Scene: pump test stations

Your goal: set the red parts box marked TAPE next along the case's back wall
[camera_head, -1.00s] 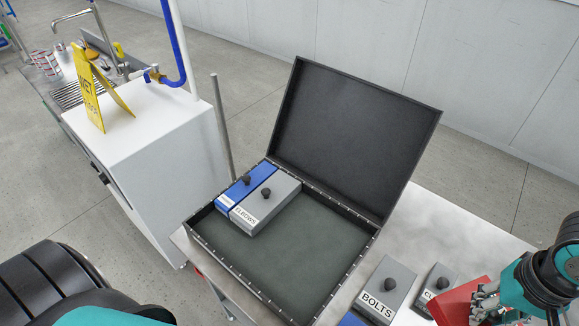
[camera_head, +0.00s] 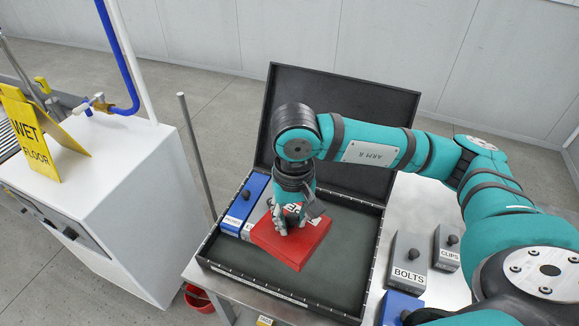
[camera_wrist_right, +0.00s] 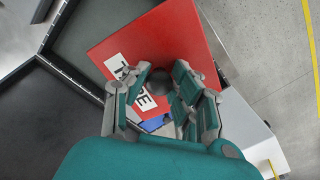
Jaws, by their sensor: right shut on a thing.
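The red parts box (camera_head: 312,248) is held over the open black case (camera_head: 335,283) by my right gripper (camera_head: 290,222). In the right wrist view, the red box (camera_wrist_right: 190,38) shows its TAPE label, and my right gripper (camera_wrist_right: 163,95) is shut on its dark round knob. The box sits turned at an angle to the case walls. I cannot tell whether it touches the case floor. The blue box (camera_head: 246,203) stands at the case's left end. The grey box beside it is mostly hidden by the red box and my arm. My left gripper is not in view.
The case lid (camera_head: 345,105) stands open at the back. Grey BOLTS (camera_head: 408,262) and CLIPS (camera_head: 447,247) boxes and a blue box (camera_head: 398,307) stand on the table right of the case. A white cabinet (camera_head: 110,190) with a yellow wet-floor sign (camera_head: 38,140) stands left.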

